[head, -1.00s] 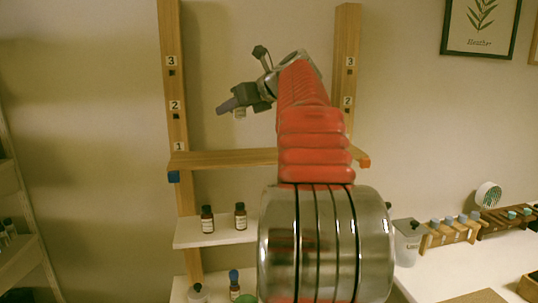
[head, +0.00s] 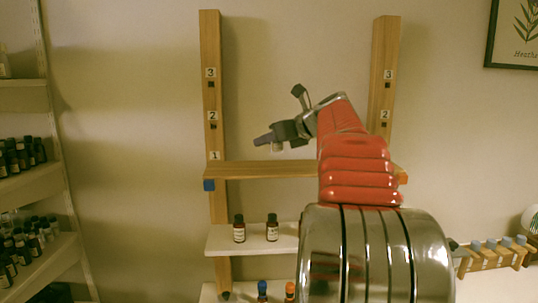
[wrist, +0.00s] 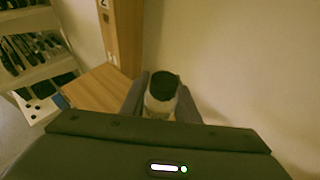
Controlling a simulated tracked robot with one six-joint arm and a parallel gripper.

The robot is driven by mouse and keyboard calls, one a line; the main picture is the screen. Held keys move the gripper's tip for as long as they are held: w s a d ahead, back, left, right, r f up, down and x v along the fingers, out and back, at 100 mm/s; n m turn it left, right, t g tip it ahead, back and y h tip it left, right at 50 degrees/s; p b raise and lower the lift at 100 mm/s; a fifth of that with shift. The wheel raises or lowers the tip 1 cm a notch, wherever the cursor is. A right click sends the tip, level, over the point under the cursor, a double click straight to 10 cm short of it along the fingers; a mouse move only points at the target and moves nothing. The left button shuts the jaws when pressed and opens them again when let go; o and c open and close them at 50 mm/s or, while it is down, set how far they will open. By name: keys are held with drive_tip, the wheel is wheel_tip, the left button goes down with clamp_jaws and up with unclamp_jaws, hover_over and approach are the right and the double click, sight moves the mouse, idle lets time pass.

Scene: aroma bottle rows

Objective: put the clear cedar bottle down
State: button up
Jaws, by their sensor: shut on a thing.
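My gripper (head: 265,139) is shut on a small clear bottle with a dark cap (wrist: 162,94). In the wrist view the bottle sits between the two fingers (wrist: 160,100); its label cannot be read. In the head view only a small pale part of the bottle (head: 277,147) shows under the gripper. The gripper is above the wooden board (head: 260,170) that spans two posts at mark 1. A gap shows between bottle and board in the head view. In the wrist view the board (wrist: 97,88) lies to the left of the bottle.
Left post (head: 212,130) and right post (head: 384,70) carry number marks. A white shelf (head: 222,241) below holds two brown bottles (head: 239,228). Shelves with many bottles (head: 22,155) stand at far left. The visible board top looks clear.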

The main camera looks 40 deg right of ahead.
sight(268, 163)
drive_tip(key=shift+f, duration=2.05)
drive_tip(key=shift+f, duration=0.1)
drive_tip(key=o, duration=1.2)
drive_tip(key=v, duration=1.2)
drive_tip(key=shift+s, duration=0.1)
